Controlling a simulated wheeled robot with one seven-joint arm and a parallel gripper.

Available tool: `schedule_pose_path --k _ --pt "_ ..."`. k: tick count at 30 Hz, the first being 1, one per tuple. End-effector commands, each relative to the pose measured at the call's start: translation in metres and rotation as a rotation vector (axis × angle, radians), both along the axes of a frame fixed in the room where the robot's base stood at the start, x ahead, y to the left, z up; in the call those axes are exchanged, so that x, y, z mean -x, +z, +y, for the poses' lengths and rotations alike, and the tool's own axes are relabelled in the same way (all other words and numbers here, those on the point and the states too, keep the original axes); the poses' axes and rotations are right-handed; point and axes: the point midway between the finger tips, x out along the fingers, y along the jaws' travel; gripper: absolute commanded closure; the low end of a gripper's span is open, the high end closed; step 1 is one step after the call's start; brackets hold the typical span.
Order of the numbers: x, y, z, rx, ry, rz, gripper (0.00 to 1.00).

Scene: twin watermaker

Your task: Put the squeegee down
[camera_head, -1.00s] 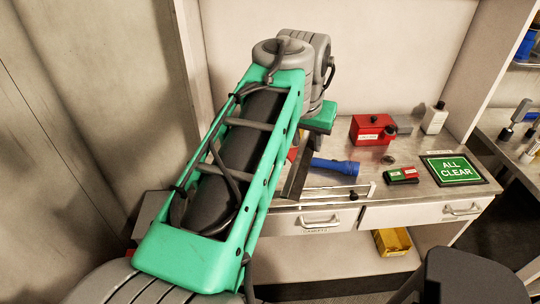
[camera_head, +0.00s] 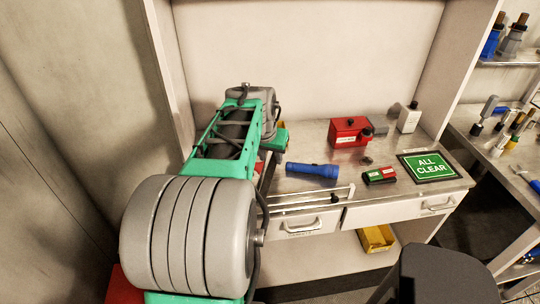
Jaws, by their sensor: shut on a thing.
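My gripper (camera_head: 267,171) is at the left end of the counter, low over its surface and partly hidden behind my arm. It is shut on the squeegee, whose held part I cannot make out. A long thin pale bar (camera_head: 312,197) runs from beside the gripper along the counter's front edge. I cannot tell whether this bar is part of the squeegee or a rail of the counter.
On the metal counter (camera_head: 405,150) are a blue flashlight (camera_head: 312,170), a red box (camera_head: 349,131), a white bottle (camera_head: 409,118), a green-and-red block (camera_head: 380,175) and an ALL CLEAR sign (camera_head: 432,165). A yellow bin (camera_head: 376,238) is below. A dark chair (camera_head: 440,275) stands in front.

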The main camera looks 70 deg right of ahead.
Motion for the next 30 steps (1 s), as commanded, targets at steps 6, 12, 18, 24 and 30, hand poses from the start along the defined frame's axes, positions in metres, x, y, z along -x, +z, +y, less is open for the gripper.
schedule_pose_path --k 6,12,18,24,30 --pt "0.000 -0.008 0.000 0.000 0.000 0.000 1.00" --pt "0.000 -0.009 0.000 -0.001 0.000 0.000 0.57" --pt "0.000 -0.009 0.000 -0.001 0.000 0.000 0.43" --pt "0.000 -0.009 0.000 -0.001 0.000 0.000 0.43" --pt "-0.001 0.012 0.004 0.004 0.002 -0.002 0.43"
